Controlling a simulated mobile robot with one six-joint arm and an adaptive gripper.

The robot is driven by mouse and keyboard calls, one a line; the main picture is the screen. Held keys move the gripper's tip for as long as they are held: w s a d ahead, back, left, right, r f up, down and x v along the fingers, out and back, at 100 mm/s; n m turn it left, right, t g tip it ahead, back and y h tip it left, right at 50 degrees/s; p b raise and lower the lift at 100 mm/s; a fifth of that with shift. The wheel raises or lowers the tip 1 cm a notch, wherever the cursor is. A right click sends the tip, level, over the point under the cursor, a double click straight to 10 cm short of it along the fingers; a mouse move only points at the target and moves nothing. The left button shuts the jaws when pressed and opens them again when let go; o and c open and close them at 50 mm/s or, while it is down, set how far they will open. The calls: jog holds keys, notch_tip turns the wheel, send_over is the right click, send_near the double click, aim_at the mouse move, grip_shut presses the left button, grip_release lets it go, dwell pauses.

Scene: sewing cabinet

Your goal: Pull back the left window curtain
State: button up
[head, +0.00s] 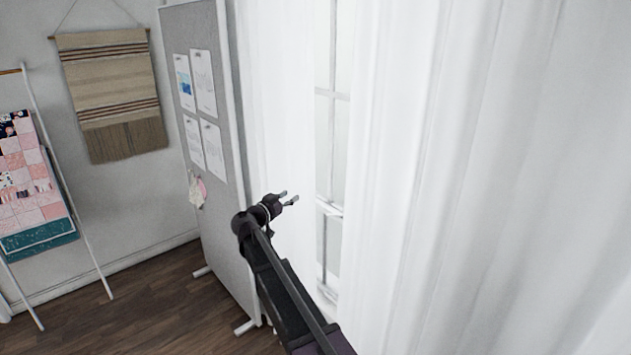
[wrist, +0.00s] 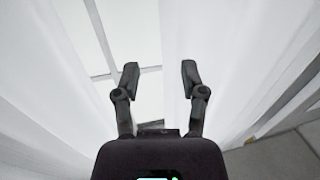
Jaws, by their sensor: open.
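The left window curtain (head: 268,110) hangs as a white sheer panel on the left side of the window (head: 328,150) in the head view. A second white curtain (head: 470,170) hangs on the right and fills that side of the picture. A strip of window shows between them. My gripper (head: 290,198) is open and empty, in front of the inner edge of the left curtain. In the wrist view, my gripper's two fingers (wrist: 160,72) are spread apart, with the window gap and white curtain cloth beyond them. I cannot tell whether the fingers touch any cloth.
A grey pinboard (head: 222,165) with several papers stands on white feet just left of the left curtain. A leaning ladder (head: 85,225) with a patchwork quilt (head: 25,180) and a woven wall hanging (head: 110,90) are farther left. Dark wood floor (head: 150,305) is open between.

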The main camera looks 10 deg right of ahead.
aim_at(315, 181)
jog(key=shift+w+d, duration=0.1)
jog(key=x, duration=1.3)
jog(key=shift+w+d, duration=0.15)
jog(key=shift+d, duration=0.1)
grip_shut()
